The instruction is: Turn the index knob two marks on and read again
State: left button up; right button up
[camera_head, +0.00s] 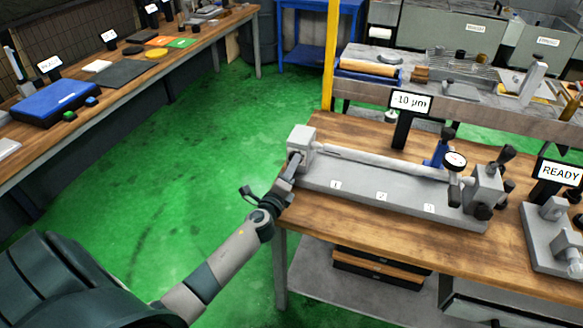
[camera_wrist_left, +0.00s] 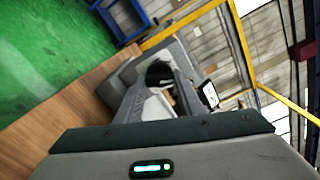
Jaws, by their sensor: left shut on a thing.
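The grey bench fixture (camera_head: 365,190) lies along the wooden bench with a long pale cylindrical bar (camera_head: 385,164) held in it. Its headstock block (camera_head: 302,140) is at the left end. My left gripper (camera_head: 292,165) is at that block's left face, shut on the index knob. The left wrist view shows the dark round knob (camera_wrist_left: 159,73) between the fingers, partly hidden by them. A dial gauge (camera_head: 455,160) stands against the bar near its right end; its needle is too small to read. A black display (camera_head: 410,103) behind the bar reads -10 µm. My right gripper is not in view.
A second grey fixture (camera_head: 548,240) with a READY sign (camera_head: 559,172) stands at the right. Labels 1, 2 and 3 mark the fixture's front. A side bench (camera_head: 130,85) with a blue case (camera_head: 55,98) runs along the left. Green floor (camera_head: 195,150) between is clear.

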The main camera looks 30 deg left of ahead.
pick_arm(q)
jog(key=o, duration=1.1)
jog(key=shift+c, duration=0.2)
jog(key=shift+s, duration=0.15)
jog(key=b+v, duration=0.3)
jog(key=v, duration=1.4)
jog(key=shift+b, duration=0.3)
jog(key=shift+f, duration=0.2)
